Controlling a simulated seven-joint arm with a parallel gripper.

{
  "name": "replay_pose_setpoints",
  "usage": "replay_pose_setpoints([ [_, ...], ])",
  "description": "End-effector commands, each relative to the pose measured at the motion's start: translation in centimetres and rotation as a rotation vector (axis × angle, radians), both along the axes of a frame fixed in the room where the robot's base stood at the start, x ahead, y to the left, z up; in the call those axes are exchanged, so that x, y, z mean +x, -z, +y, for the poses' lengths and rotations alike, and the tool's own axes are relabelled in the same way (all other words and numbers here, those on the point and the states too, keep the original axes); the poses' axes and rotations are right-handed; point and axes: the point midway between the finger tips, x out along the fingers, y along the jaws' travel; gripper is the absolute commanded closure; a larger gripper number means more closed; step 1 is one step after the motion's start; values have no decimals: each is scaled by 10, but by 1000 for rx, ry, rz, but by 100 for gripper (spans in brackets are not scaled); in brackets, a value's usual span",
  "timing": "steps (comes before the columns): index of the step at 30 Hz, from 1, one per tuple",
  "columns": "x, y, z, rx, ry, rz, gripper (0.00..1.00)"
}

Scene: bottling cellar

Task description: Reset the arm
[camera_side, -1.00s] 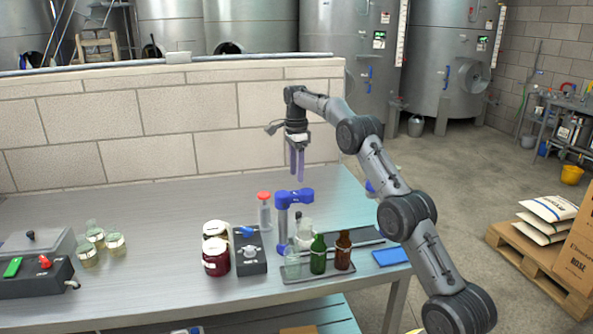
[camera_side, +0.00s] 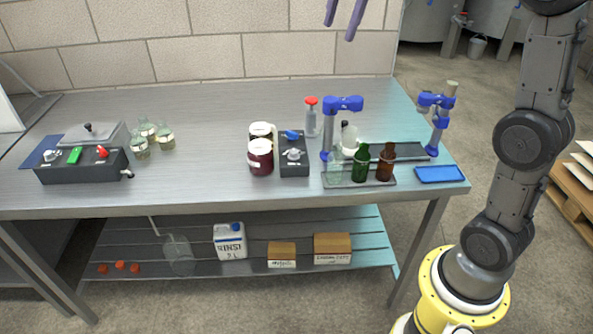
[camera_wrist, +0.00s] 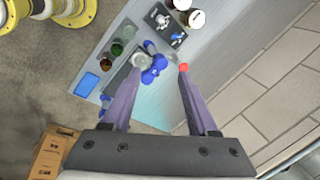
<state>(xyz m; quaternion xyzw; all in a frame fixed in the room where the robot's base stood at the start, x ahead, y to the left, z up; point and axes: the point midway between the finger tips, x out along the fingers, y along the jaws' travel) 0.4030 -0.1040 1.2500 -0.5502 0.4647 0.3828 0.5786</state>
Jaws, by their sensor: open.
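My gripper (camera_side: 345,18) shows only its two purple fingers at the top edge of the side view; the rest of it is cut off. The fingers are apart and empty, pointing down, above and behind the metal bench (camera_side: 215,110). In the wrist view my gripper (camera_wrist: 159,72) has its fingers spread with nothing held between them. A blue clamp (camera_side: 343,104) and a clear bottle with a red cap (camera_side: 311,118) stand on the bench; in the wrist view, the clamp (camera_wrist: 153,66) and red cap (camera_wrist: 184,67) appear near the fingertips, farther down.
A tray (camera_side: 390,184) holds clear, green (camera_side: 361,162) and brown (camera_side: 386,163) bottles. Dark jars (camera_side: 260,157), a control box (camera_side: 294,160), a second blue clamp (camera_side: 436,102) and several flasks (camera_side: 165,139) stand around. The bench's middle left is clear. A block wall (camera_side: 200,50) stands behind.

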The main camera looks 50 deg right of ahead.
Motion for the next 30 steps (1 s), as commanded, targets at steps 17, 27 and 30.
replay_pose_setpoints([
  [17, -200, 66, 98, -302, -906, -141, 41],
  [27, -246, 162, 104, -496, -1432, -93, 41],
  [30, -241, 161, 104, -550, -1515, -103, 41],
])
